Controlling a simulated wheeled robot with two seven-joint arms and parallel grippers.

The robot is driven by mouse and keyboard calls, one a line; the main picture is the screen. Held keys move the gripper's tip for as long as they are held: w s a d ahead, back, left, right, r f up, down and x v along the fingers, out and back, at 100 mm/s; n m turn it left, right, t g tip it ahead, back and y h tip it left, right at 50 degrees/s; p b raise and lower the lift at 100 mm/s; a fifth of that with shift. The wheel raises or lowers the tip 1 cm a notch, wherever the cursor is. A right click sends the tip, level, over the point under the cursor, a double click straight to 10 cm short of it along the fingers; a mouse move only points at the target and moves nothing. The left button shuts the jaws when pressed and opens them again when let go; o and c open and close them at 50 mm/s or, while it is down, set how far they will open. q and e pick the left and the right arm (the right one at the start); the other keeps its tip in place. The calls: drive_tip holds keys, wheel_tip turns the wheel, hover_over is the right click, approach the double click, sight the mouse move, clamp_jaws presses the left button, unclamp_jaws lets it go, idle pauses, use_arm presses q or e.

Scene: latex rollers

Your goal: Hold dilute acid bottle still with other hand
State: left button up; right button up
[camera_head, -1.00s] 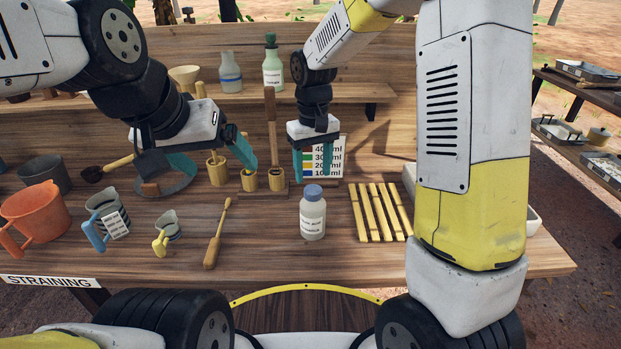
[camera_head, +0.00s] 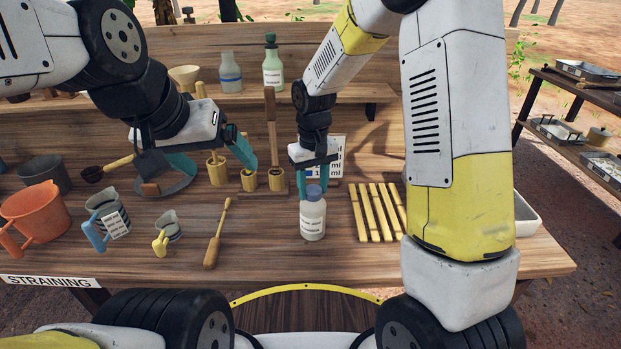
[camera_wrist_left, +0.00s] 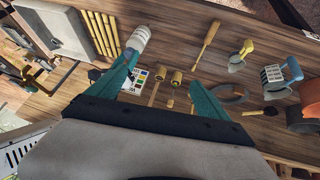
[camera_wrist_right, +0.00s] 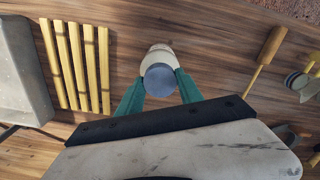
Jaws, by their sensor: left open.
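The dilute acid bottle (camera_head: 313,217), white with a label and a blue-grey cap, stands upright on the table in the head view. It also shows in the left wrist view (camera_wrist_left: 138,40) and from above in the right wrist view (camera_wrist_right: 160,78). My left gripper (camera_head: 212,176) is open and empty, left of the bottle, above the table.
Yellow slats (camera_head: 377,212) lie right of the bottle. A wooden-handled tool (camera_head: 216,240), small yellow-handled jug (camera_head: 168,232), larger jug (camera_head: 108,217) and orange bucket (camera_head: 38,215) are to the left. Small wooden cups and a colour chart (camera_head: 338,152) stand behind. Bare table lies in front of the bottle.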

use_arm(q)
drive_tip(key=shift+o, duration=0.8)
use_arm(e)
drive_tip(key=shift+c, duration=0.7)
drive_tip(key=shift+c, duration=0.2)
use_arm(q)
drive_tip(key=w+d+f+n+g+h, duration=0.2)
drive_tip(key=w+f+n+g+h, duration=0.15)
drive_tip(key=w+f, duration=0.25)
drive_tip(key=w+d+f+n+g+h, duration=0.25)
drive_tip(key=w+f+n+g, duration=0.2)
drive_tip(key=f, duration=0.25)
drive_tip(key=n+t+h, duration=0.1)
drive_tip(key=n+h, duration=0.5)
drive_tip(key=n, duration=0.4)
approach(309, 224)
drive_tip(key=w+f, duration=0.2)
drive_tip(key=shift+w+a+f, duration=0.1)
drive_tip(key=shift+w+f, duration=0.15)
drive_tip(key=shift+w, duration=0.05)
drive_tip(key=shift+w+f+n+t, duration=0.15)
drive_tip(key=shift+f+n+t, duration=0.2)
drive_tip(key=shift+f, duration=0.25)
drive_tip(key=shift+x, duration=5.05)
drive_tip(key=shift+r, duration=0.15)
drive_tip(key=shift+c, duration=0.3)
drive_tip(key=c, duration=1.5)
